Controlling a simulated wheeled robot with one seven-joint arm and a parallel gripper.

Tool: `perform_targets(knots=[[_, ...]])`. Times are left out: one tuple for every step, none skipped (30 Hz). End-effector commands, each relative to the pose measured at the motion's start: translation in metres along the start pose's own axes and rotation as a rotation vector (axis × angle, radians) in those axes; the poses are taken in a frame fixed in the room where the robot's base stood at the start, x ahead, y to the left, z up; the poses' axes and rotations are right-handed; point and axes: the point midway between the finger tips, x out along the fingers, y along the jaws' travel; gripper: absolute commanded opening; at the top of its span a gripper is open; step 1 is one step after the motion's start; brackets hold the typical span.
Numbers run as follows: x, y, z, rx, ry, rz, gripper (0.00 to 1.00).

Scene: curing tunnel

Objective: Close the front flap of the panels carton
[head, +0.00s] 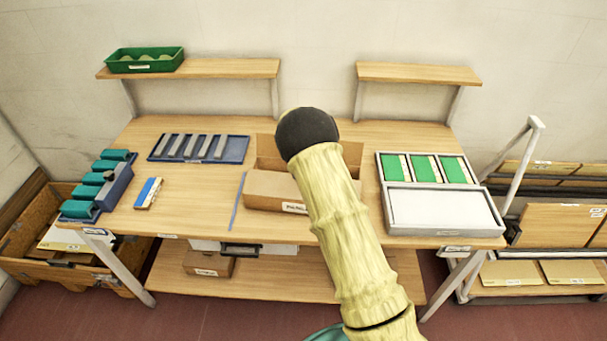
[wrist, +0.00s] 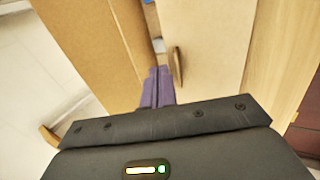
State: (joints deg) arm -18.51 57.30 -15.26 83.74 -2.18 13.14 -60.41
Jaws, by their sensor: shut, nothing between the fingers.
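The panels carton (head: 265,190) is a brown cardboard box on the middle of the workbench, with a white label low on its front. Its top looks open at the back left. A cardboard panel slopes at its front; I cannot tell its exact angle. My arm covers the carton's right part. In the wrist view, my gripper (wrist: 157,88) has purple fingers pressed together and empty. They lie between broad cardboard surfaces, one at left (wrist: 95,50) and one at right (wrist: 208,55). Whether the fingertips touch cardboard is unclear. The head view does not show my gripper.
A grey case (head: 440,228) with green cards stands right of the carton. A blue tray (head: 240,153) with grey bars lies behind left. A blue strip (head: 237,200) lies beside the carton. Teal-topped blocks (head: 110,167) stand at far left. Shelves (head: 420,73) rise behind.

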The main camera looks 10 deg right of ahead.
Motion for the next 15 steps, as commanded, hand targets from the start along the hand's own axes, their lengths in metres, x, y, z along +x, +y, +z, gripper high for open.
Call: perform_targets(knots=[[-0.0024,0.0014,0.0001,0.000,0.000,0.000,0.00],[-0.0029,0.0017,0.0001,0.001,0.000,0.000,0.00],[-0.0033,0.0019,0.0000,0.001,0.000,0.000,0.00],[-0.0034,0.0019,0.0000,0.001,0.000,0.000,0.00],[-0.0033,0.0019,0.0000,0.001,0.000,0.000,0.00],[-0.0032,0.0018,0.0000,0.001,0.000,0.000,0.00],[-0.0031,0.0017,0.0001,0.001,0.000,0.000,0.00],[-0.0031,0.0018,0.0001,0.001,0.000,0.000,0.00],[-0.0031,0.0017,0.0000,0.001,0.000,0.000,0.00],[-0.0030,0.0017,0.0001,0.001,0.000,0.000,0.00],[-0.0031,0.0018,0.0001,0.001,0.000,0.000,0.00],[-0.0034,0.0019,0.0000,0.001,0.000,0.000,0.00],[-0.0041,0.0022,0.0000,0.001,0.000,0.000,0.00],[-0.0052,0.0027,0.0000,0.001,0.000,0.001,0.00],[-0.0074,0.0035,0.0000,0.001,0.000,0.001,0.00]])
